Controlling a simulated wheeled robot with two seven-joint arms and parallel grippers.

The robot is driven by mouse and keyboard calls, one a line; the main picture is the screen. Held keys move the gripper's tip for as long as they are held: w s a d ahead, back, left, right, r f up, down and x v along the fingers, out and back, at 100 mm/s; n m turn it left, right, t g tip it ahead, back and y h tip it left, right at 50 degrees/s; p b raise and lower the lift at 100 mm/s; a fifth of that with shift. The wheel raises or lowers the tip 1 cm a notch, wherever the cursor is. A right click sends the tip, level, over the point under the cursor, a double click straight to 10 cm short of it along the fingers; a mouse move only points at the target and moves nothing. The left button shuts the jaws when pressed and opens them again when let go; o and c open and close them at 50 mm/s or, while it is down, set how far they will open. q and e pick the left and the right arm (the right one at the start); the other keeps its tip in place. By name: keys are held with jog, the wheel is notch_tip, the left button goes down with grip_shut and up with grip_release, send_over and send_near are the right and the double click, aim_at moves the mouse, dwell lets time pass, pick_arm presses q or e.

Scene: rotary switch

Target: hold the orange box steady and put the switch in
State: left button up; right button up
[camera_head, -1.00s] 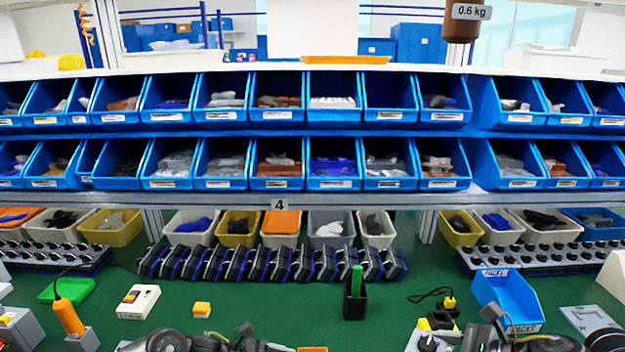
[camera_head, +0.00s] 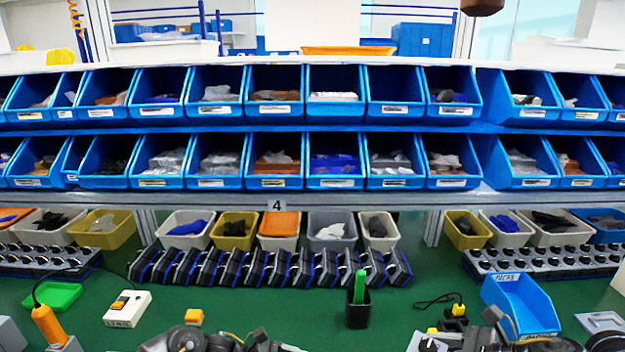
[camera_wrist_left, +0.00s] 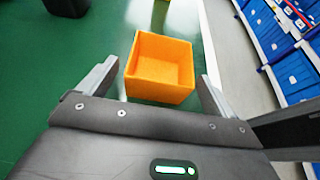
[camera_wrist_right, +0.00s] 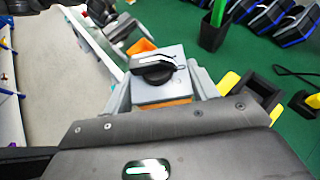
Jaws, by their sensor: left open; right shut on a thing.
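The orange box (camera_wrist_left: 160,75) is open-topped and empty in the left wrist view. My left gripper (camera_wrist_left: 157,78) is open with one finger on each side of it; a gap shows at the left finger, and contact at the right is unclear. The switch (camera_wrist_right: 160,90), a grey block with a black knob and an orange part under it, is in the right wrist view. My right gripper (camera_wrist_right: 163,84) is shut on it. Part of an orange thing (camera_wrist_right: 141,46) shows beyond the switch; I cannot tell if it is the box. Both grippers' fingertips are out of the head view.
A black holder (camera_head: 358,312) with a green stick stands mid-table. A small orange block (camera_head: 193,316) and a white button box (camera_head: 128,308) are at left. A blue PACKS bin (camera_head: 518,305) and a black-yellow plug (camera_head: 455,315) are at right. Green table between is clear.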

pick_arm(q)
jog(key=shift+s+d+f+b, duration=0.15)
jog(key=shift+d+f+b, duration=0.2)
jog(key=shift+d+f, duration=0.2)
pick_arm(e)
jog(key=shift+s+f, duration=0.1)
jog(key=shift+f, duration=0.8)
pick_arm(q)
jog(key=shift+w+d+f+b, duration=0.15)
jog(key=shift+w+d+b, duration=0.05)
jog(key=shift+d+b, duration=0.3)
pick_arm(e)
jog(key=shift+w+f, duration=0.25)
jog(key=shift+f, duration=0.3)
pick_arm(q)
jog(key=shift+s, duration=0.1)
pick_arm(e)
jog(key=shift+s+r, duration=0.15)
pick_arm(q)
jog(key=c, duration=1)
jog(key=o, duration=1.2)
jog(key=c, duration=1.2)
